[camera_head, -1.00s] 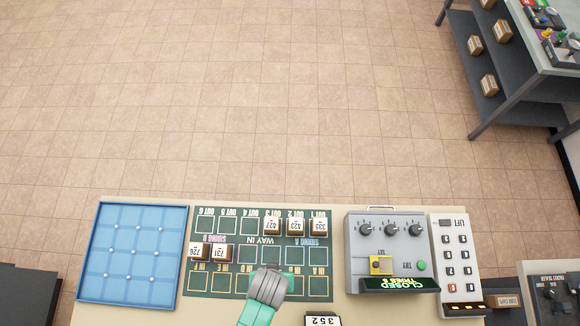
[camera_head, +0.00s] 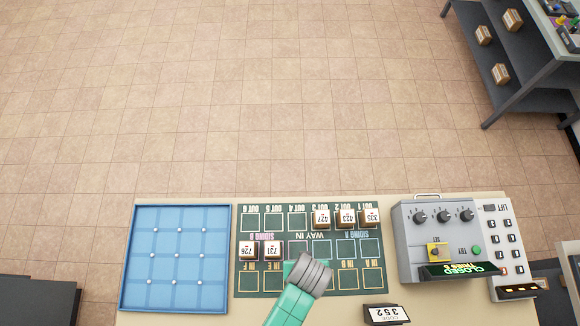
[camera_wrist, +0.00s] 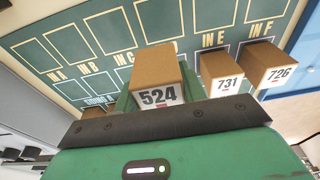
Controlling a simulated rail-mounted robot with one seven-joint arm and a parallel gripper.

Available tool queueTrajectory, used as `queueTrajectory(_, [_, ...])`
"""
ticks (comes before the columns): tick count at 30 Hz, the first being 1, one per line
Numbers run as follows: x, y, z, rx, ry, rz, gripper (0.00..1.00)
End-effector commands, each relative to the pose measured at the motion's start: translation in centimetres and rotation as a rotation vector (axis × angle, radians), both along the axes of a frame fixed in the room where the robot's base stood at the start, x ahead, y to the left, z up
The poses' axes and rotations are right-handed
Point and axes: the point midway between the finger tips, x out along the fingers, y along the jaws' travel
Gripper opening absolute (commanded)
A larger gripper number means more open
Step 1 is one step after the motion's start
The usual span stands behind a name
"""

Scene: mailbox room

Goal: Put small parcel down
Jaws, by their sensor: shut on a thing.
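A small brown parcel labelled 524 (camera_wrist: 155,75) is between the fingers of my gripper (camera_head: 300,268) in the wrist view. My gripper is shut on it, over the lower middle of the green board (camera_head: 338,222). My wrist hides this parcel in the head view. I cannot tell whether it touches the board. Parcels 726 (camera_head: 247,250) and 731 (camera_head: 273,250) stand side by side on the board, left of my gripper in the head view. Both also show right of parcel 524 in the wrist view, 731 (camera_wrist: 220,75) nearer and 726 (camera_wrist: 266,68) farther.
Parcels 427 (camera_head: 321,218), 423 (camera_head: 345,218) and 335 (camera_head: 370,217) stand in the OUT row. A blue tray (camera_head: 150,240) lies left. A grey dial box (camera_head: 410,236) reading CLOSED stands right. A sign reading 352 (camera_head: 387,314) is near the front. Several board squares are empty.

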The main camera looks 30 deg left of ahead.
Motion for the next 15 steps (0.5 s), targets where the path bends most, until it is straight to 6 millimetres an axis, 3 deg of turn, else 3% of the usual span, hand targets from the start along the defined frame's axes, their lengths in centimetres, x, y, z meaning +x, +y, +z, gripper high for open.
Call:
queueTrajectory(9, [7.8, 6.5, -0.8, -0.001, -0.003, 0.005, 0.16])
queueTrajectory(15, [10.3, 8.7, -1.2, 0.000, -0.002, 0.002, 0.16])
